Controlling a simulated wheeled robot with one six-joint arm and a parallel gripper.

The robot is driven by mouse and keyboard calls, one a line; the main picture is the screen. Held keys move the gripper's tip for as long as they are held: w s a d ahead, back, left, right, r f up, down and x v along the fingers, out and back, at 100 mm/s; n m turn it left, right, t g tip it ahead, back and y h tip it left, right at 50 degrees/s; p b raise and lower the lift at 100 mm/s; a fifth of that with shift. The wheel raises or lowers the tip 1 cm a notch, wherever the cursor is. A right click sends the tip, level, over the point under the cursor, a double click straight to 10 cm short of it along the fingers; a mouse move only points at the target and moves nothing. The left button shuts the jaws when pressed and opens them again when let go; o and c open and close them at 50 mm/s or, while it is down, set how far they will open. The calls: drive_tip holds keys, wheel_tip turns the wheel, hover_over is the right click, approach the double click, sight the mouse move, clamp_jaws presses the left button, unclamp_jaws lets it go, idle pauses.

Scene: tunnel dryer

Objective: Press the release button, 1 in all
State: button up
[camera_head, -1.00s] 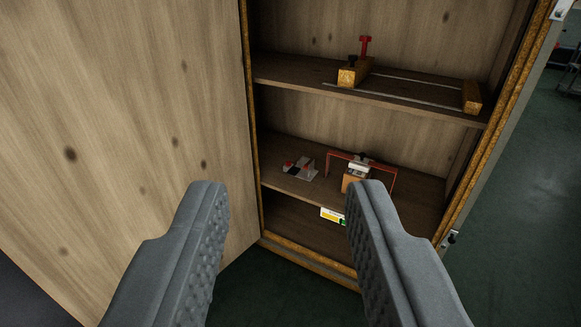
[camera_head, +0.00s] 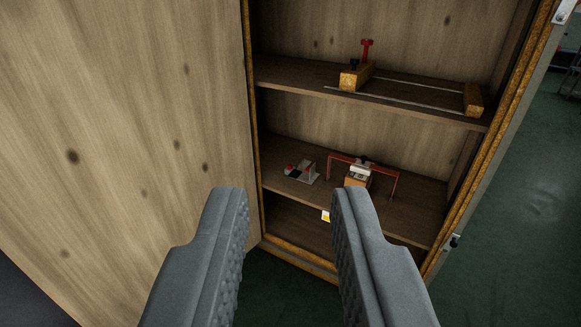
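My gripper (camera_head: 290,205) is open and empty, with a wide gap between its grey fingers, in front of an open wooden cabinet. A small grey device with red parts and a black part (camera_head: 301,172) sits on the middle shelf, beyond the gap and apart from my fingers. To its right stands a red frame (camera_head: 377,164) around an orange-brown block with a white and dark top (camera_head: 360,171). I cannot tell which red part is the release button. My right finger partly hides the block's lower front and a small white and yellow item (camera_head: 325,216) below the shelf.
The open cabinet door (camera_head: 120,130) fills the left side. The upper shelf (camera_head: 415,95) carries a wooden block with a red knob (camera_head: 367,48), rails and an end block (camera_head: 473,98). The cabinet's right edge (camera_head: 500,140) borders open green floor (camera_head: 520,220).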

clamp_jaws()
idle(1.4)
